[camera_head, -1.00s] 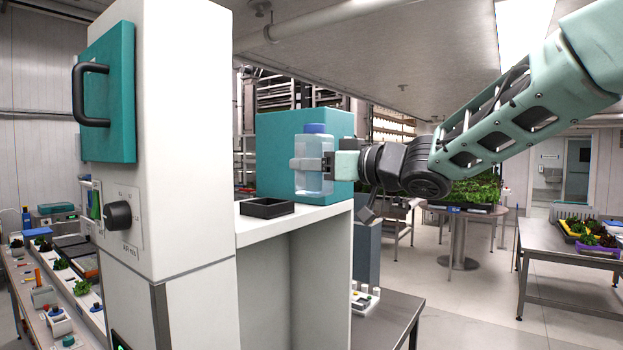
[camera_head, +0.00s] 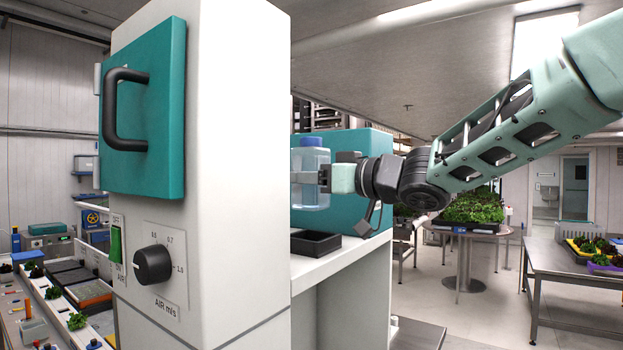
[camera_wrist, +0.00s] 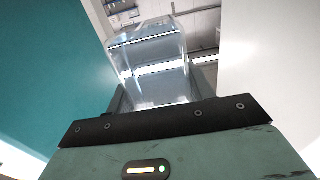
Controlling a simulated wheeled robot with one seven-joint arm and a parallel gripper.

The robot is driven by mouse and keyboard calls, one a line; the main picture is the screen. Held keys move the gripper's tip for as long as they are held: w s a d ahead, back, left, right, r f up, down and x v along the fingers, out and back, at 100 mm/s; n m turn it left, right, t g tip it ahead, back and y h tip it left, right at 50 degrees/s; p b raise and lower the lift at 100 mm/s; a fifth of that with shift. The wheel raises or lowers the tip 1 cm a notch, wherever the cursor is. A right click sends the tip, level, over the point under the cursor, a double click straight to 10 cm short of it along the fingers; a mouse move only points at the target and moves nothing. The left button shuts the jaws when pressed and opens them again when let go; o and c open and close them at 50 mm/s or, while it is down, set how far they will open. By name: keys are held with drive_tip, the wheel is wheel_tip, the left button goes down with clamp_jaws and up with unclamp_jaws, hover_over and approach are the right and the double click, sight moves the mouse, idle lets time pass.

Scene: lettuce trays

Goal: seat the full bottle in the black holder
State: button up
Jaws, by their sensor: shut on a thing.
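The bottle (camera_head: 312,190) is clear with a blue cap and stands upright in my gripper (camera_head: 310,177). My gripper is shut on its body, and the bottle also fills the middle of the wrist view (camera_wrist: 152,65). The black holder (camera_head: 316,244) is a low open square tray on the white shelf. It looks empty, though its inside is only partly seen. In the head view the bottle is above the holder, apart from it. The depth between them is hard to tell.
A white cabinet (camera_head: 240,120) with a teal door (camera_head: 170,90), black handle and dial stands close on the left. A teal box (camera_head: 368,150) stands behind the bottle. The white shelf (camera_head: 345,262) has bare room beside the holder. Lettuce tables stand further right.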

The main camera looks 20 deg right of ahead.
sight(324, 201)
wheel_tip(324, 201, down, 4)
drive_tip(key=b, duration=0.4)
drive_tip(key=shift+f, duration=0.1)
drive_tip(key=shift+f+b, duration=0.6)
drive_tip(key=shift+f, duration=0.25)
drive_tip(key=shift+f, duration=0.3)
idle(0.4)
drive_tip(key=o, duration=1.8)
drive_tip(key=shift+f, duration=0.1)
drive_tip(key=shift+c, duration=0.2)
wheel_tip(324, 201, up, 7)
drive_tip(key=p, duration=0.7)
